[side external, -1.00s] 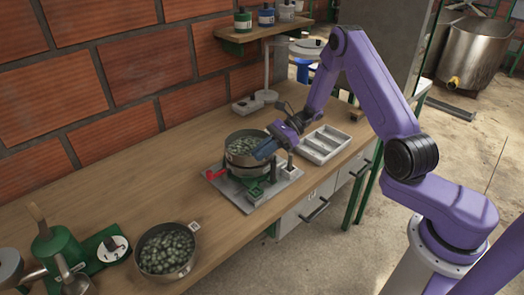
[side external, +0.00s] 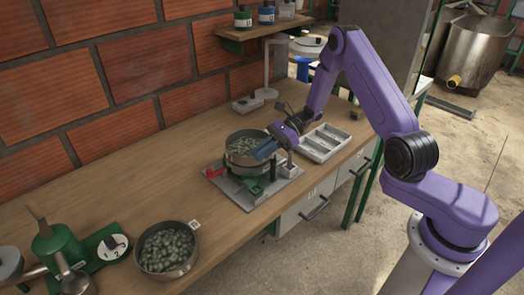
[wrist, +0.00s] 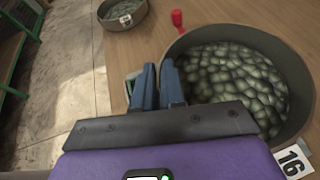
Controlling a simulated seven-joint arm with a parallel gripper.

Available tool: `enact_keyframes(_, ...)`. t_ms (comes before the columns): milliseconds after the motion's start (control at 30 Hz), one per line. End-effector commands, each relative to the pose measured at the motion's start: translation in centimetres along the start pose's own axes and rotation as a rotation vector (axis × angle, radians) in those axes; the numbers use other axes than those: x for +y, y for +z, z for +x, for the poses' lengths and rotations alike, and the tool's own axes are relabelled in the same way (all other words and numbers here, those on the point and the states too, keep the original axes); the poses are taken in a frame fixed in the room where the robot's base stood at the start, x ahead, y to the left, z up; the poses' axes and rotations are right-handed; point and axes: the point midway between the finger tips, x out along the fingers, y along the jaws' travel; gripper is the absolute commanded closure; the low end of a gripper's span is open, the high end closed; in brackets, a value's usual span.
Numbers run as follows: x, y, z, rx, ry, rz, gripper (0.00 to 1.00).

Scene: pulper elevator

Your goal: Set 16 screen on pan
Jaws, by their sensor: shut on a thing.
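The 16 screen (wrist: 240,85) is a round metal vessel of greenish beans, with a white "16" tag at its near right in the wrist view. In the side external view the screen (side external: 243,146) sits over a green-footed stand (side external: 255,187) on a grey plate. My gripper (side external: 262,153) is at its right side there, with its blue fingers (wrist: 172,80) close together and shut on the screen's rim in the wrist view. A separate pan is hard to make out under the screen; I cannot tell whether they touch.
A red handle (side external: 214,172) sticks out from the stand's left. A grey divided tray (side external: 322,144) lies to the right. The wooden table between is clear.

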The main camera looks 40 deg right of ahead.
Motion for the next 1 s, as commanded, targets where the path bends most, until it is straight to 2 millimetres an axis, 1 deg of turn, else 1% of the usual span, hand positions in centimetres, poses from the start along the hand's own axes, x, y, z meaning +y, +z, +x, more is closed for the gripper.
enact_keyframes(133,0.0,0.0,0.0,-0.001,0.0,-0.001,1.0)
enact_keyframes(200,0.0,0.0,0.0,-0.001,0.0,-0.001,0.74)
enact_keyframes(233,0.0,0.0,0.0,-0.001,0.0,-0.001,0.64)
enact_keyframes(267,0.0,0.0,0.0,-0.001,0.0,-0.001,0.6)
enact_keyframes(533,0.0,0.0,0.0,0.0,0.0,0.001,0.6)
enact_keyframes(667,-0.1,0.0,-0.8,0.0,-0.003,0.001,0.6)
enact_keyframes(767,-0.1,0.0,-2.1,0.001,-0.004,0.0,0.6)
enact_keyframes(867,-0.1,0.0,-4.0,0.0,-0.005,0.0,0.6)
enact_keyframes(1000,-0.1,0.0,-7.1,0.0,-0.006,-0.001,0.6)
